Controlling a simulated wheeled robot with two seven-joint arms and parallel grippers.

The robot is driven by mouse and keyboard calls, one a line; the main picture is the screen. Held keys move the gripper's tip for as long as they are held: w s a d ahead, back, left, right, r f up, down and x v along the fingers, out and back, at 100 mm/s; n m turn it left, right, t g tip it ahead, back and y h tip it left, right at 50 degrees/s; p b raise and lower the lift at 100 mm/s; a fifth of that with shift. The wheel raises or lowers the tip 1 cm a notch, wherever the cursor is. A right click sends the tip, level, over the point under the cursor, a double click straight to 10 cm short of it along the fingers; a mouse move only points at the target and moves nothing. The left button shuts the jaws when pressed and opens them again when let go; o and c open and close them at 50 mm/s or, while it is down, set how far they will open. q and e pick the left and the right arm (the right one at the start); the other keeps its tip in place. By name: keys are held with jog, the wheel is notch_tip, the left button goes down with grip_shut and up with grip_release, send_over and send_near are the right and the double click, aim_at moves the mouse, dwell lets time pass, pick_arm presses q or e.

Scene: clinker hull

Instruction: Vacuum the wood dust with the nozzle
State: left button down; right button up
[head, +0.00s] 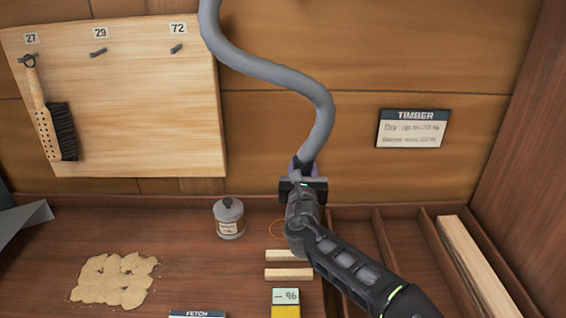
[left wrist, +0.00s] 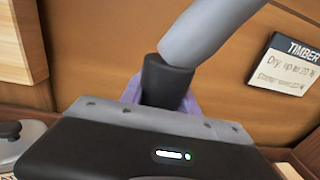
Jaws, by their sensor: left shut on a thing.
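My left gripper (head: 303,168) is shut on the dark end piece of a grey hose (head: 283,75), above the rear of the bench. In the left wrist view the black nozzle collar (left wrist: 166,82) sits between purple fingers, with the grey hose (left wrist: 205,30) rising from it. The nozzle's mouth is hidden behind the gripper. The wood dust (head: 113,280) is a pale, flat patch on the bench at the lower left, well apart from the gripper. My right gripper is not in view.
A lidded jar (head: 229,218) stands between dust and arm. Wood strips (head: 289,274) and a yellow meter (head: 286,302) lie near the arm. Slotted dividers (head: 390,245) and a timber plank (head: 475,265) are at right. A brush (head: 55,125) hangs on the pegboard (head: 130,120).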

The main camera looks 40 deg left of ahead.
pick_arm(q)
jog(key=w+d+f+m+t+h, duration=0.1)
jog(key=d+f+m+h, duration=0.2)
jog(key=d, duration=0.9)
jog(key=w+d+f+m+t+h, duration=0.1)
jog(key=d+f+m+t+h, duration=0.1)
jog(key=d+f+m+h, duration=0.2)
jog(key=d+f+h, duration=0.3)
jog(key=d+f, duration=0.3)
jog(key=d, duration=0.2)
jog(key=shift+d+t+h, duration=0.2)
jog(key=shift+t+h, duration=0.1)
jog(key=shift+h, duration=0.1)
